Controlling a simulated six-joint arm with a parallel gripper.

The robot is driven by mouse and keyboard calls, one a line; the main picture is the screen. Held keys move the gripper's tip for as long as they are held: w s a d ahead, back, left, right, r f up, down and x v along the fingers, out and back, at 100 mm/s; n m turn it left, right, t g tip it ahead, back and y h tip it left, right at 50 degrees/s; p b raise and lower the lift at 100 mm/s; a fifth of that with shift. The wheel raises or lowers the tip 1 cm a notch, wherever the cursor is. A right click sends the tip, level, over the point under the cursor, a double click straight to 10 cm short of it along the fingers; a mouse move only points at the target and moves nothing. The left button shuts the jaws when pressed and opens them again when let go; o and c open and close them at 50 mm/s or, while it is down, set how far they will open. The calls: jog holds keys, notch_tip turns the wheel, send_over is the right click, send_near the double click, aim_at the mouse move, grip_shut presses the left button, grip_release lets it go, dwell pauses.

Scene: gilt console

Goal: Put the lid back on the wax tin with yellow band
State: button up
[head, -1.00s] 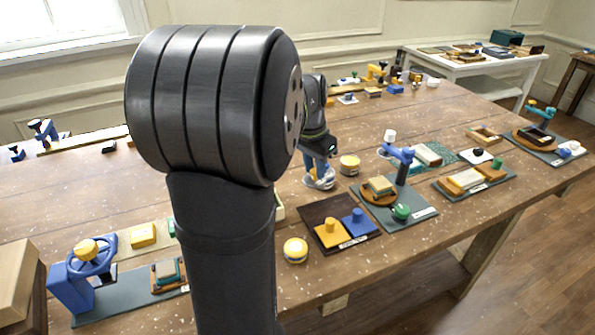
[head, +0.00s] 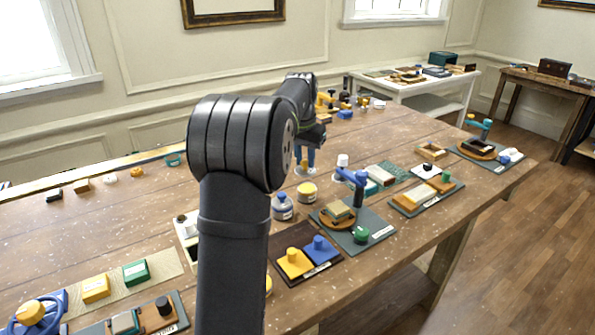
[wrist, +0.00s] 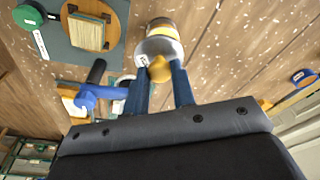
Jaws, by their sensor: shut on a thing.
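My gripper (wrist: 161,90) is shut on the yellow knob (wrist: 160,70) of a pale grey lid (wrist: 155,47), with a blue finger on each side. In the head view my gripper (head: 305,160) is beyond the upper arm, and the lid (head: 302,171) shows only as a small pale shape below it. The wax tin with yellow band (head: 307,193) stands on the table just in front of the lid in that picture. In the wrist view the tin (wrist: 163,25) is just beyond the lid, which overlaps its near side. The gap between lid and tin cannot be judged.
A blue-banded tin (head: 283,207) stands left of the yellow-banded one. A board with a blue post (head: 358,190) and a green knob (head: 361,235) lies to the right. A dark tray with yellow and blue blocks (head: 295,262) is nearer.

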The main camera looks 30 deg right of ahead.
jog(key=shift+w+d+f, duration=0.25)
jog(key=shift+w+d, duration=0.5)
jog(key=shift+d, duration=0.15)
jog(key=shift+f, duration=3.1)
jog(key=shift+f, duration=0.2)
jog(key=o, duration=1)
jog(key=shift+o, duration=0.6)
jog(key=o, duration=0.4)
